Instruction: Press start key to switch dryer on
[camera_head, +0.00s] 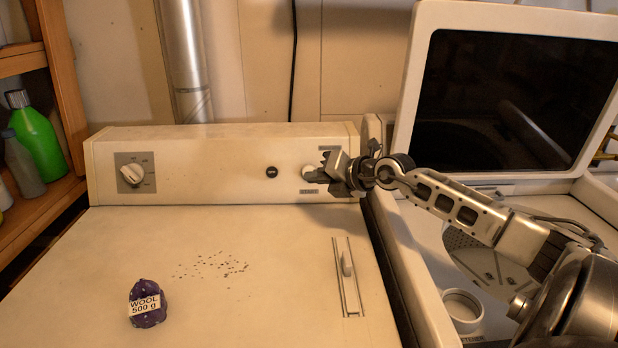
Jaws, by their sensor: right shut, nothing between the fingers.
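The dryer (230,235) is a cream box with a raised control panel (210,178) along its back. The panel has a round dial (132,172) on a grey plate at the left and a small black button (271,172) right of the middle. A pale round key (309,173) with small labels above and below sits near the panel's right end. My right gripper (322,176) is shut and empty, its tips right by this key. I cannot tell whether they touch it. My left gripper is out of view.
A purple wool bundle (148,305) marked 500 g and scattered specks lie on the dryer top. A slider (347,265) is set near its right edge. An open washer lid (505,95) stands at right. A wooden shelf (50,95) holds bottles at left.

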